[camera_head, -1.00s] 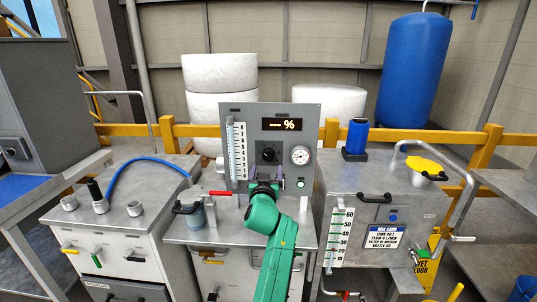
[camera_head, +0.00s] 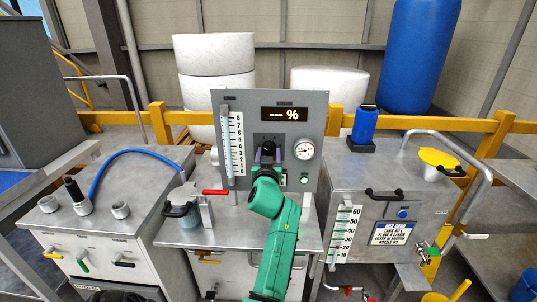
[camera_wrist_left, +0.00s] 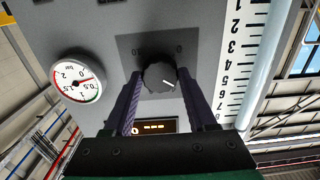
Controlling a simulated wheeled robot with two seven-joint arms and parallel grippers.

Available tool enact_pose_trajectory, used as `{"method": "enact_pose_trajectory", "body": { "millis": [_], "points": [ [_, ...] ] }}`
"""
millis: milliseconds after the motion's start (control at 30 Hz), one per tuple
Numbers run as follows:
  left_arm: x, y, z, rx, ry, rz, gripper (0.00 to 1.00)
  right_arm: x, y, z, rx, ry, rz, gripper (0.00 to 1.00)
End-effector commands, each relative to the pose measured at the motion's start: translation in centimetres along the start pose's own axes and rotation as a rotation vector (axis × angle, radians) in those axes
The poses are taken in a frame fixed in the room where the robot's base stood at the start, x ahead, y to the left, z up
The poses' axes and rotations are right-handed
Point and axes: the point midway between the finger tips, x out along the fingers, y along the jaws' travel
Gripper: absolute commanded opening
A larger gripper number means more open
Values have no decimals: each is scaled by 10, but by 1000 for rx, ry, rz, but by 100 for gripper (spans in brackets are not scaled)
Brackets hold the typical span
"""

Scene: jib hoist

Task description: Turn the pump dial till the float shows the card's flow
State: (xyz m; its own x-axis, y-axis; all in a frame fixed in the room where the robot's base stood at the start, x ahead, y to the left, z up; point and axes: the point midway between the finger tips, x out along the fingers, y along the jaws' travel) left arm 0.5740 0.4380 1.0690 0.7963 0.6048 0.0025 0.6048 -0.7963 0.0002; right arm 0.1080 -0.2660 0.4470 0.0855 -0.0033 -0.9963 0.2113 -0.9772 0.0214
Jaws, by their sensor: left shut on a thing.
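The black pump dial (camera_head: 265,146) sits on the grey panel (camera_head: 315,120), mostly behind my gripper in the head view. In the left wrist view the round dial (camera_wrist_left: 159,77) shows with a white pointer mark. My left gripper (camera_wrist_left: 161,74) is shut on it, one finger on each side. The flow tube with its numbered scale (camera_head: 234,145) is left of the dial; I cannot make out the float's level. The mix card (camera_head: 393,233) is on the right tank's front; its flow figure is too small to read surely. My right gripper is not in view.
The display (camera_head: 284,114) shows dashes and a percent sign. A round pressure gauge (camera_head: 305,149) and a green-lit button (camera_head: 304,181) are close right of the dial. A red-handled valve (camera_head: 214,192) stands on the bench at the left.

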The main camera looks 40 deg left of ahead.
Motion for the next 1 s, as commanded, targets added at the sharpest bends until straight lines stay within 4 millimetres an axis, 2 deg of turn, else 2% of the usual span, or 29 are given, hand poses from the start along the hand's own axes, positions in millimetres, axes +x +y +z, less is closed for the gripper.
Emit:
{"method": "enact_pose_trajectory", "body": {
  "millis": [667,1000],
  "points": [
    [0,0,0,22,-1,-1,1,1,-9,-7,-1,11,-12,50],
    [0,-1,0,121,0,-1,1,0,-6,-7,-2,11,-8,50]
  ]
}}
